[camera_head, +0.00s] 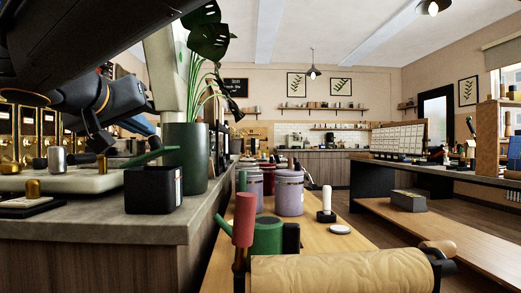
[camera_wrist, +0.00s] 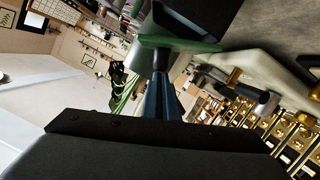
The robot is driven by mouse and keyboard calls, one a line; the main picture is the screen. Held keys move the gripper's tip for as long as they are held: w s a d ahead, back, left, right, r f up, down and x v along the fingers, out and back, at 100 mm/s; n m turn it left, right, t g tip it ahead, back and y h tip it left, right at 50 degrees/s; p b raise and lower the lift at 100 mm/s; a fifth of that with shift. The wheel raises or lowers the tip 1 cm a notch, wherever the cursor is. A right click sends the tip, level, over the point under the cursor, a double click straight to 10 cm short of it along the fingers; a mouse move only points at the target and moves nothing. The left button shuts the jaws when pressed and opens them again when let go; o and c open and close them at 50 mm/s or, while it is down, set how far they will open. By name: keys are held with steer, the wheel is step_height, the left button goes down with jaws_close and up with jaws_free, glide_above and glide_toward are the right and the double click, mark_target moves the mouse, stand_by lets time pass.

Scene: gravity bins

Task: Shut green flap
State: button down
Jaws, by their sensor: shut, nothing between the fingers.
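The green flap (camera_head: 148,157) shows in the head view as a thin plate above a small open-topped black box (camera_head: 153,190) on the counter. The flap is tilted, its left end low by the box's left edge and its right end raised, so it stands open. In the wrist view the flap (camera_wrist: 180,43) lies across the picture just beyond my gripper (camera_wrist: 160,72). My gripper's blue fingers are shut and empty, with their tips close to the flap. I cannot tell whether they touch it. The flap's hinge is not clear.
A dark green plant pot (camera_head: 186,156) stands right behind the box. Gold-fronted bins (camera_head: 28,135) line the left of the counter, with a pale board (camera_head: 75,182) and small gold-topped items before them. The grey counter top (camera_head: 110,220) is clear in front of the box.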

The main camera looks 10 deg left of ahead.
mark_target(157, 137)
steer(key=shift+w+d+f+m+y+b, duration=0.25)
steer(key=shift+d+f+m+b, duration=0.45)
steer(key=shift+b, duration=1.7)
steer(key=shift+w+d+f+m+y+b, duration=0.1)
steer(key=shift+d+f+m+y+b, duration=0.55)
steer(key=shift+b, duration=1.75)
steer(key=shift+d+r+m+h, duration=0.1)
steer(key=shift+r+m+h, duration=0.1)
steer(key=shift+m+h, duration=0.15)
steer(key=shift+r, duration=0.15)
step_height(157, 137, up, 5)
steer(key=p, duration=0.3)
steer(key=p+v, duration=0.1)
steer(key=v, duration=0.8)
steer(key=shift+s+d+f+p, duration=0.15)
steer(key=shift+s+f+p, duration=0.15)
steer(key=shift+s, duration=0.15)
